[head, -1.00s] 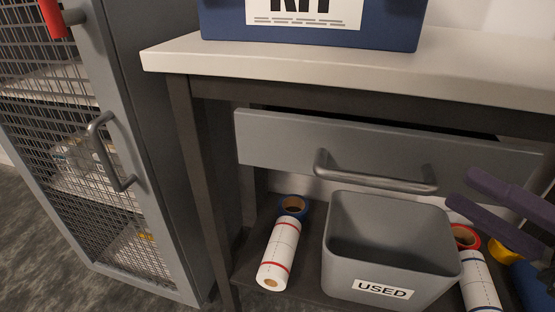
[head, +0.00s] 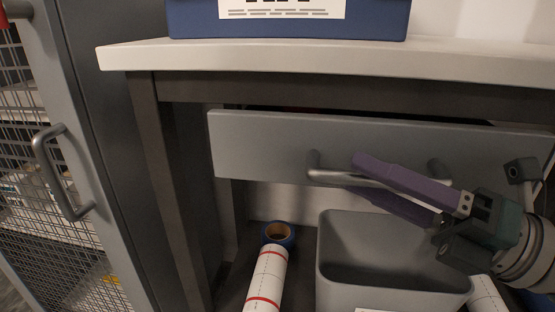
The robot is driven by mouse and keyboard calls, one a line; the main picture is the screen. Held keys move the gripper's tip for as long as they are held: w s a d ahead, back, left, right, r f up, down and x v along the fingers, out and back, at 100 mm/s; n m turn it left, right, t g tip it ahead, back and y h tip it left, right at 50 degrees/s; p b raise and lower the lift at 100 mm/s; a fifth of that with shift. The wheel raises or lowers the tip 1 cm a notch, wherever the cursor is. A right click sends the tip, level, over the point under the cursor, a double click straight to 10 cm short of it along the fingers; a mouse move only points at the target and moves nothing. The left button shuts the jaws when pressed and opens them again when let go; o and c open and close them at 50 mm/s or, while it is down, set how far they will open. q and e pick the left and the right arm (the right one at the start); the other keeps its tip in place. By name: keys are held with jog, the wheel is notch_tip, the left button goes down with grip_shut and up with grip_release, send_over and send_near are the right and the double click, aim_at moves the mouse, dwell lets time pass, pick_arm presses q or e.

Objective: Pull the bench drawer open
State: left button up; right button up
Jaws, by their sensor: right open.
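The grey bench drawer (head: 265,145) sits under the light benchtop, with a narrow dark gap above its front panel, so it looks slightly out. Its metal bar handle (head: 325,177) runs across the front. My right gripper (head: 357,176) comes in from the right with its purple fingers open. One finger lies above and across the bar, the other below it, so the bar appears to pass between them. The fingers hide the bar's middle and right part; I cannot tell whether they touch it. My left gripper is not in view.
A grey bin (head: 345,255) stands just below the handle, close under my right gripper. A white roll (head: 268,275) and a blue tape roll (head: 278,232) lie left of it. A blue box (head: 290,25) stands on the benchtop (head: 300,58). A mesh cabinet (head: 95,140) is at left.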

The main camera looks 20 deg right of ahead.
jog(key=shift+w+a, duration=0.2)
grip_shut()
dwell(0.3)
dwell(1.1)
